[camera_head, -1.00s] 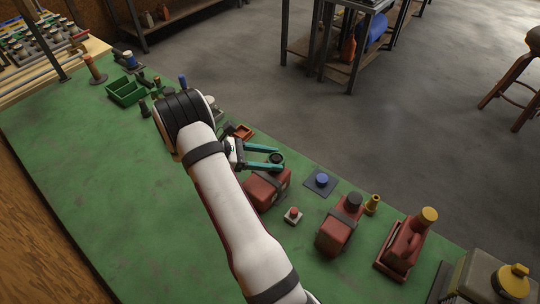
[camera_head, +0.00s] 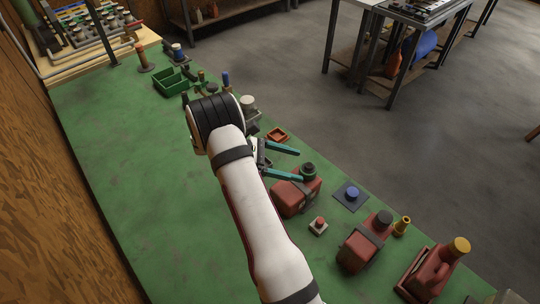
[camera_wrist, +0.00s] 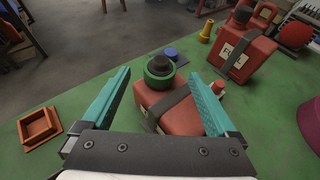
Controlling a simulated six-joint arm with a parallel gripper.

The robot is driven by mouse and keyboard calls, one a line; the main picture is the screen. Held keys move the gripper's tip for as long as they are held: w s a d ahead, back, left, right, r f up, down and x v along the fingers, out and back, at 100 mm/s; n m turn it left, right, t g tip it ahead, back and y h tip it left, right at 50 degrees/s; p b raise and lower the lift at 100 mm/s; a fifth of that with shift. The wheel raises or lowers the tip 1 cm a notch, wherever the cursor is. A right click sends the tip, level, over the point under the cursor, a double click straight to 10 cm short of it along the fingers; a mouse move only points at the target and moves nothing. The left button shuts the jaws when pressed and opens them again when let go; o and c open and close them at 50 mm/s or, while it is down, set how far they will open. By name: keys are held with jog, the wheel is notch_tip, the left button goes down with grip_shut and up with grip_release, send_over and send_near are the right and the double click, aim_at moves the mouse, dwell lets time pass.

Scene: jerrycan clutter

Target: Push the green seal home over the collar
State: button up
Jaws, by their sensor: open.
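The green seal (camera_wrist: 159,70) is a ring around the dark collar (camera_wrist: 161,64) on top of a red jerrycan (camera_wrist: 172,110) with a grey strap. The dark top shows above the ring; how far down the seal sits is hard to tell. In the head view the seal (camera_head: 308,173) and jerrycan (camera_head: 290,198) stand near the bench's far edge. My gripper (camera_wrist: 163,76) is open and empty. Its teal fingers lie on either side of the seal in the wrist view, apart from it. In the head view the fingertips (camera_head: 300,165) are just left of the seal.
A blue knob on a dark plate (camera_head: 341,200), a red button box (camera_head: 318,227) and a second red jerrycan (camera_head: 362,248) stand to the right. An orange tray (camera_head: 277,136) lies behind my gripper. The left bench surface is clear.

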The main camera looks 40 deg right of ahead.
jog(key=v, duration=1.2)
jog(key=shift+w, duration=0.15)
